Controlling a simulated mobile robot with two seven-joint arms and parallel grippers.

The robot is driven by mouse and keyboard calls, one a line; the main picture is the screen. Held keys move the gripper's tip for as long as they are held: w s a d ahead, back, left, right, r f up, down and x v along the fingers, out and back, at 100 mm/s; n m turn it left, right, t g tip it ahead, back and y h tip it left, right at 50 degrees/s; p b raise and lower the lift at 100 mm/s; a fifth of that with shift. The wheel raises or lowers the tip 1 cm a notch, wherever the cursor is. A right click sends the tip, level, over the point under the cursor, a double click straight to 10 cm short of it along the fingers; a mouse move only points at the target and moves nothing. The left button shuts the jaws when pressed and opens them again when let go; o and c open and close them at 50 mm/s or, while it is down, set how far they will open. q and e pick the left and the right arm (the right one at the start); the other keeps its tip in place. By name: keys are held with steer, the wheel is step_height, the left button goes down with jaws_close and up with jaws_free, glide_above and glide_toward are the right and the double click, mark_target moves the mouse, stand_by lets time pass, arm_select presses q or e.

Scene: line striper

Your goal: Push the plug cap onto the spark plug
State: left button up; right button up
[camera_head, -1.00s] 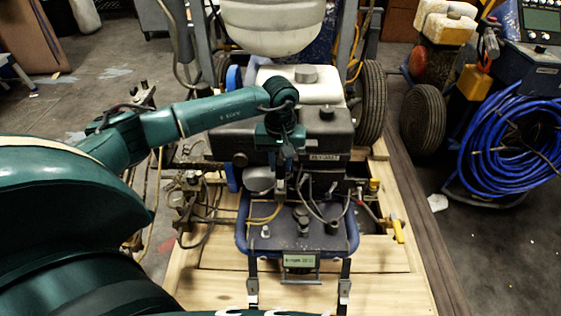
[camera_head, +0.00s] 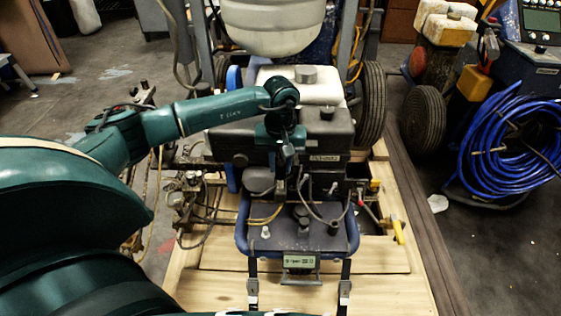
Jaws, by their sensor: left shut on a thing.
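My left arm (camera_head: 215,112) reaches in from the left over the line striper's engine (camera_head: 325,140). My left gripper (camera_head: 282,187) points down at the front of the engine and is shut. The plug cap it holds is too small and dark to make out between the fingers. A black lead (camera_head: 312,212) loops down from beside the fingertips. The spark plug cannot be told apart from the dark engine parts around and behind the gripper. I cannot tell whether cap and plug touch. My right gripper is not in view.
A blue-framed front deck (camera_head: 272,240) with knobs and a small display (camera_head: 300,261) lies below the gripper. Hoses and fittings (camera_head: 190,190) crowd the left side. A yellow-handled valve (camera_head: 397,230) sits at right. The wooden pallet (camera_head: 385,290) is clear in front.

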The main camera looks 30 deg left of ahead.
arm_select(q)
steer(key=o, duration=1)
steer(key=shift+r, duration=0.1)
steer(key=shift+o, duration=0.4)
steer(key=shift+o, duration=1.2)
steer(key=shift+r, duration=0.1)
steer(key=shift+r+p, duration=2.4)
steer(key=shift+r, duration=1.05)
steer(key=shift+c, duration=0.5)
